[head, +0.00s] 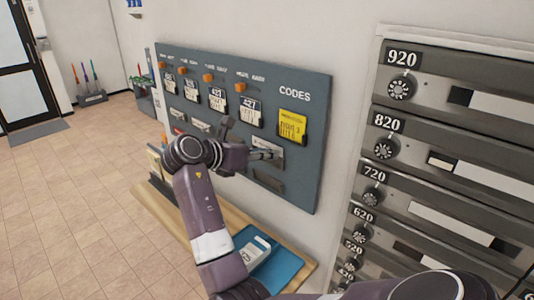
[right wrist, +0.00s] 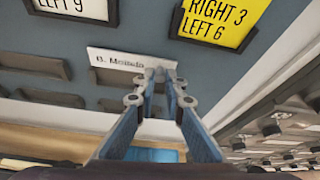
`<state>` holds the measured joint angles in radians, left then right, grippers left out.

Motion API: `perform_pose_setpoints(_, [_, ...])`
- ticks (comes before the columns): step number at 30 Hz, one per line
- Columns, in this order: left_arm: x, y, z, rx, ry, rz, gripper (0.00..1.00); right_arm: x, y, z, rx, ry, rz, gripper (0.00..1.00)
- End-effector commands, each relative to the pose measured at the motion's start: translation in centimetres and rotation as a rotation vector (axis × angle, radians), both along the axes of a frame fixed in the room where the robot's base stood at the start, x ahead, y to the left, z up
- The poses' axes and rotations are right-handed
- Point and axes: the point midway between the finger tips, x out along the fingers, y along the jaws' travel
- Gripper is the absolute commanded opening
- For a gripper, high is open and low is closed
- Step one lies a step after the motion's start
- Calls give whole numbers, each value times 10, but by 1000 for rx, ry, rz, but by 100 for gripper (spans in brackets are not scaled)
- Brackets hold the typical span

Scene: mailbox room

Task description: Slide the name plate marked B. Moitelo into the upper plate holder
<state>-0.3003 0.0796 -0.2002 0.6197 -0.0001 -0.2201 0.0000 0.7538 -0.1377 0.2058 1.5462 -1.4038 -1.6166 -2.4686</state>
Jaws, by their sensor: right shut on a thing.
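The white name plate marked B. Moitelo (right wrist: 112,61) lies flat along the blue-grey board in the right wrist view. It also shows pale in the head view (head: 271,150), below the yellow codes card. My right gripper (right wrist: 160,76) is shut on the plate's right part, its fingers hiding some of it. In the head view the gripper (head: 262,154) reaches the board from the left. The plate is where the upper holder would be; I cannot tell whether it is seated in it. An empty dark lower holder (head: 268,181) shows beneath. My left gripper is not in view.
The board (head: 318,125) carries several number cards and the yellow codes card (head: 292,125). A wooden shelf (head: 228,218) below holds a blue mat (head: 285,265) with a pale tag-like item. Metal mailboxes (head: 450,140) stand at right. Open floor lies at left.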

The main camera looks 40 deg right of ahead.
Motion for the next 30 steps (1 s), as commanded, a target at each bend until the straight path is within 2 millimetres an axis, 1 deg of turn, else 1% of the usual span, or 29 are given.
perform_pose_setpoints(8, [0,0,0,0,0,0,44,0,0,-1,0,0,0,0])
perform_pose_setpoints(30, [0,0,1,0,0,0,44,0,0,-16,-1,0,0,0])
